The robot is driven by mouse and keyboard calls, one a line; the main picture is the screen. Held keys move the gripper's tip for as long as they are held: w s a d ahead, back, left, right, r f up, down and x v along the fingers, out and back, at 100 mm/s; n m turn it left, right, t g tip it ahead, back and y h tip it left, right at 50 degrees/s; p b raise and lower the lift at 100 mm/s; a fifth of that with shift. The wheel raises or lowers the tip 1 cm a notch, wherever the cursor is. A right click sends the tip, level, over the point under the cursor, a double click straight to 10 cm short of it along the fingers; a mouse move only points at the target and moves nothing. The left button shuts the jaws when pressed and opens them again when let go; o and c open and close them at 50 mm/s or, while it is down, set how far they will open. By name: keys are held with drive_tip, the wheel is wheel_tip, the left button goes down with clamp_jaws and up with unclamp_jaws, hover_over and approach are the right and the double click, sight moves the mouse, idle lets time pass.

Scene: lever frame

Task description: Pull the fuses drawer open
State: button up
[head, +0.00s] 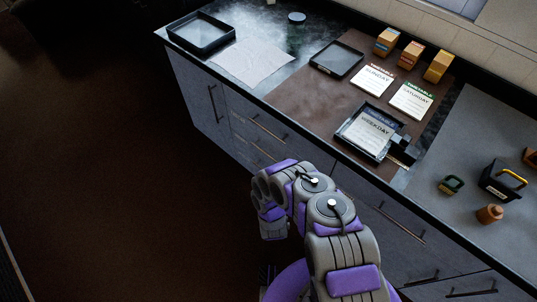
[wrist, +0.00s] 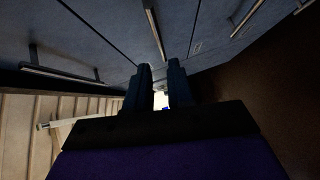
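Grey-blue drawer and cabinet fronts (head: 205,100) with dark bar handles run under the counter in the head view. No readable fuses label shows, so I cannot tell which drawer is the fuses drawer. In the wrist view, drawer fronts (wrist: 105,28) fill the top, with one bar handle (wrist: 155,30) ahead of my gripper, one at the left (wrist: 62,74) and one at the upper right (wrist: 244,20). My gripper (wrist: 160,88) has its two dark fingers apart, with a bright gap between them. It appears empty and near the fronts. My arm hides it in the head view.
The counter holds a black tray (head: 203,48), a weekday card in a holder (head: 365,132), small boxes (head: 438,66) and a black caddy with a yellow handle (head: 501,192). Dark floor (head: 100,190) is open at the left. Pale slats (wrist: 22,125) show at the wrist view's lower left.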

sight(268, 155)
drive_tip(key=w+b, duration=0.1)
drive_tip(key=w, duration=0.3)
drive_tip(key=w+a+f+b, duration=0.1)
drive_tip(key=w, duration=0.2)
drive_tip(key=w+f+b, duration=0.1)
drive_tip(key=w+b, duration=0.1)
drive_tip(key=w, duration=0.2)
drive_tip(key=shift+w+a, duration=0.3)
drive_tip(key=shift+w, duration=0.05)
drive_tip(key=shift+w+a, duration=0.2)
drive_tip(key=shift+w, duration=0.25)
drive_tip(key=shift+r, duration=0.1)
drive_tip(key=shift+d, duration=0.1)
clamp_jaws()
